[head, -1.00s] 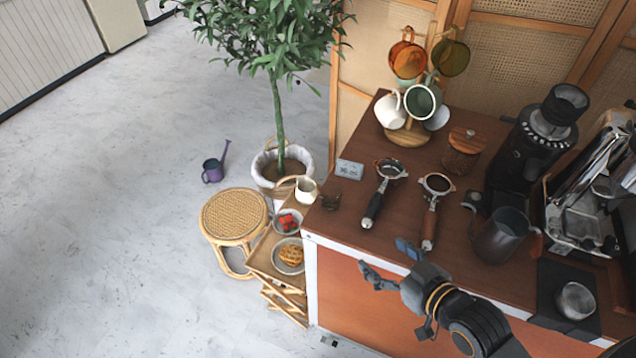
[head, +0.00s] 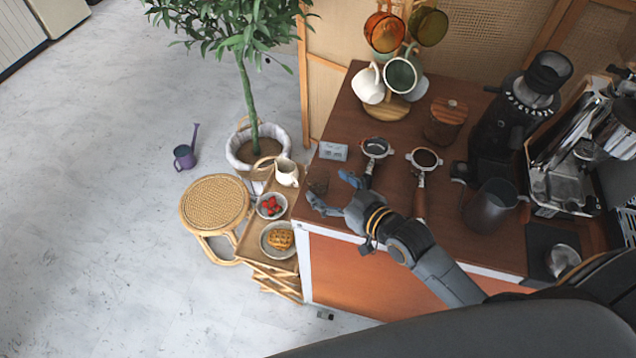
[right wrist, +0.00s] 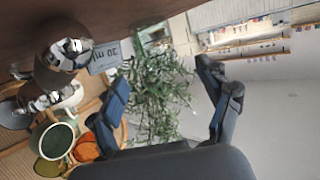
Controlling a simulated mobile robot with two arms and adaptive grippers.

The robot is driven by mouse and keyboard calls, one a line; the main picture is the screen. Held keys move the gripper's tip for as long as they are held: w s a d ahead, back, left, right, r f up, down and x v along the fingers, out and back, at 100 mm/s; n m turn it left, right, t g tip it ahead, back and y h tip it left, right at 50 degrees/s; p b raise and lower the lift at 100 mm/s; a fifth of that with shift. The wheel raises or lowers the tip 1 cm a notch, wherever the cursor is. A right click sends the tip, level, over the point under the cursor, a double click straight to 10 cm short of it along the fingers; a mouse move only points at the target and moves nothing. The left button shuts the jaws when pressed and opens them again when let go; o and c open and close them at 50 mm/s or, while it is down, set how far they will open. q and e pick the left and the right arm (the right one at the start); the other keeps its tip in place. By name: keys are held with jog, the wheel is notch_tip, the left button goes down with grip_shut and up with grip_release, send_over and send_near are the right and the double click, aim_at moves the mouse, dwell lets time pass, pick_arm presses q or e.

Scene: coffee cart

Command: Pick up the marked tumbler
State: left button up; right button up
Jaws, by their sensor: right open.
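A small see-through tumbler (head: 318,187) stands near the front left corner of the brown counter, in front of a small grey card; I cannot make out a mark on it. My right gripper (head: 333,189) is open and empty, with its blue-grey fingers close to the tumbler at the counter's corner. I cannot tell whether the tumbler is between the fingers. In the right wrist view the open fingers (right wrist: 161,76) show plant leaves and floor between them, and I cannot pick out the tumbler there. My left gripper is not in view.
The card (head: 333,151), reading "20 ml" in the right wrist view (right wrist: 104,57), stands behind. Two portafilters (head: 375,147) (head: 425,159) lie close by. A mug tree (head: 394,107), wooden-lidded jar (head: 446,121), grinder and dark pitcher (head: 490,207) stand further off. A snack stand (head: 254,237) is left.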

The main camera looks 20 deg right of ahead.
aim_at(312, 173)
jog(key=shift+w+a+p, duration=0.15)
jog(key=shift+w+p, duration=0.15)
jog(key=shift+w, duration=0.25)
jog(key=shift+w+a+p, duration=0.15)
jog(key=shift+w+p, duration=0.1)
jog(key=shift+w, duration=0.3)
jog(key=shift+f+x, duration=0.2)
jog(key=shift+x, duration=0.95)
jog(key=shift+w+a+f, duration=0.1)
jog(key=shift+c, duration=1)
jog(key=c, duration=1.1)
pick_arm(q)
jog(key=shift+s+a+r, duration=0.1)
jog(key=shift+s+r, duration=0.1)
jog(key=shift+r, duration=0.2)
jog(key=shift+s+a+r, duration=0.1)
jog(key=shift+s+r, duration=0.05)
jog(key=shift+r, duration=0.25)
